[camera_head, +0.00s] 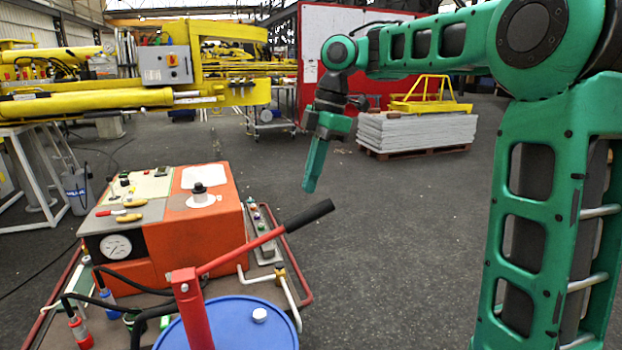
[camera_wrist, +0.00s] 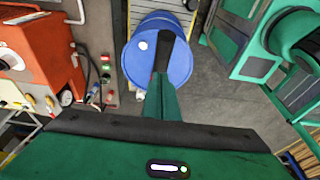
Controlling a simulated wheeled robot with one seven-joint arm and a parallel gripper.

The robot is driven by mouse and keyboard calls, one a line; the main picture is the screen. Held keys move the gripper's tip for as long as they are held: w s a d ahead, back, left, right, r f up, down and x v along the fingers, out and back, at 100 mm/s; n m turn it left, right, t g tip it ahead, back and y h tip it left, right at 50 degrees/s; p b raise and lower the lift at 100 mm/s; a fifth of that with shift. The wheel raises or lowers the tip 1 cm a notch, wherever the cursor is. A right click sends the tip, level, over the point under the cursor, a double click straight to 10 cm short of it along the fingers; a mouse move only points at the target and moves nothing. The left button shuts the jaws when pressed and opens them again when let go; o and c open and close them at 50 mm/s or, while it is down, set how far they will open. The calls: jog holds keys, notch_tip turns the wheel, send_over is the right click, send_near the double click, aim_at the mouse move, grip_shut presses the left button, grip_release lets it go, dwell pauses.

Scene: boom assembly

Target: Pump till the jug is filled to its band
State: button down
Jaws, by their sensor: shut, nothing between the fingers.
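The hand pump has a red lever with a black grip (camera_head: 309,215), slanting up to the right over a blue drum (camera_head: 228,322). My gripper (camera_head: 309,188) is shut and empty, pointing down, close to the grip's end in the picture. I cannot tell whether they touch. In the wrist view, my closed fingers (camera_wrist: 162,80) lie below a dark bar that looks like the lever's grip (camera_wrist: 163,50), in front of the blue drum (camera_wrist: 140,45). A pale container with blue lettering (camera_head: 77,190) stands at the left; I cannot tell whether it is the jug. No band or liquid level is readable.
An orange machine (camera_head: 210,225) with a gauge (camera_head: 116,246) sits left of the lever on a red-railed base. A yellow boom (camera_head: 90,100) reaches across the upper left. A pallet of grey sheets (camera_head: 420,132) stands behind. The floor right of the lever is clear.

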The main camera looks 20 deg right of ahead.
dwell(3.5)
dwell(0.4)
jog(key=d+f+x, duration=0.1)
jog(key=d+x, duration=0.1)
jog(key=x, duration=0.7)
jog(key=d+x, duration=0.2)
jog(key=x, duration=0.7)
jog(key=a+v, duration=0.1)
jog(key=v, duration=0.5)
jog(key=a+v, duration=0.1)
jog(key=v, duration=0.5)
jog(key=a+r+v, duration=0.1)
jog(key=v, duration=0.5)
jog(key=shift+a, duration=0.4)
